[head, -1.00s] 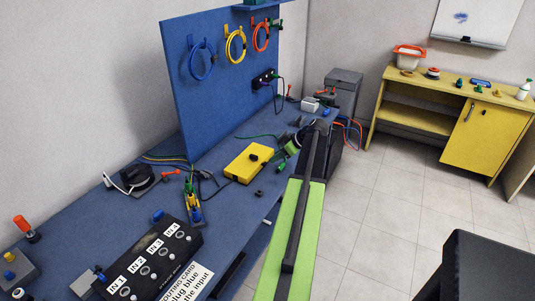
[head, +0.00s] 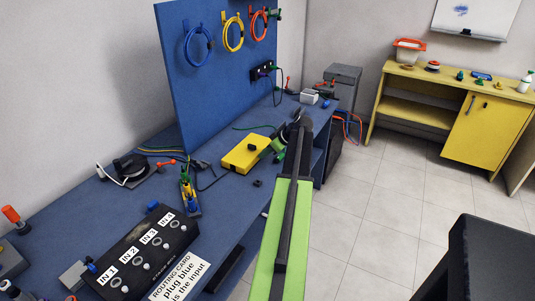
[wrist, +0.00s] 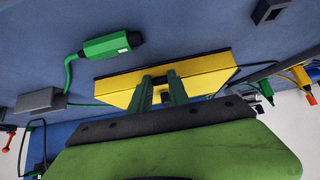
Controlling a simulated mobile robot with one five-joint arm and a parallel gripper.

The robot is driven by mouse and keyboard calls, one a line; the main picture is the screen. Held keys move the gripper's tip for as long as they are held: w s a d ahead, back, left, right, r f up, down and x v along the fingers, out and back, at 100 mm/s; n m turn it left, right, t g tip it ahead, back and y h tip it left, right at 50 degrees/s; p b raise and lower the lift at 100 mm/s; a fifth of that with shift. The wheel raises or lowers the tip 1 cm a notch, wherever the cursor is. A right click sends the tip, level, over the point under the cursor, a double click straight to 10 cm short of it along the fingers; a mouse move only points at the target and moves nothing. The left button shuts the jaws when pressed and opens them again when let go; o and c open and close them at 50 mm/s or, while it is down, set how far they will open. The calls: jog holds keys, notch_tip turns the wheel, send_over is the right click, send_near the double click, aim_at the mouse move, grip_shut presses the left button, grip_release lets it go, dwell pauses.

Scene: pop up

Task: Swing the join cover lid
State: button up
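A yellow box (head: 243,157) with a small black knob on top lies on the blue bench; it looks like the join cover, with its lid down as far as I can tell. It also shows in the wrist view (wrist: 205,76). My gripper (head: 278,149) is at the right end of the box, with the arm reaching in from the front. In the wrist view my gripper's (wrist: 159,80) two green fingers stand apart in front of the yellow box, with a dark gap between them. Whether they touch it is hard to tell.
A green plug (wrist: 106,46) on a green cable lies beside the box. A black panel (head: 145,255) with several labelled sockets is at the front left. A blue upright board (head: 215,80) holding coiled cables stands behind. Open floor lies to the right.

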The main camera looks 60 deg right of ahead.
aim_at(257, 152)
grip_shut()
jog(key=r+p, duration=0.1)
jog(key=w+r+p, duration=0.1)
jog(key=r+p, duration=0.2)
jog(key=shift+w, duration=0.4)
jog(key=w+r+p, duration=0.2)
jog(key=r+p, duration=0.1)
jog(key=shift+w+r, duration=0.1)
jog(key=shift+w, duration=0.2)
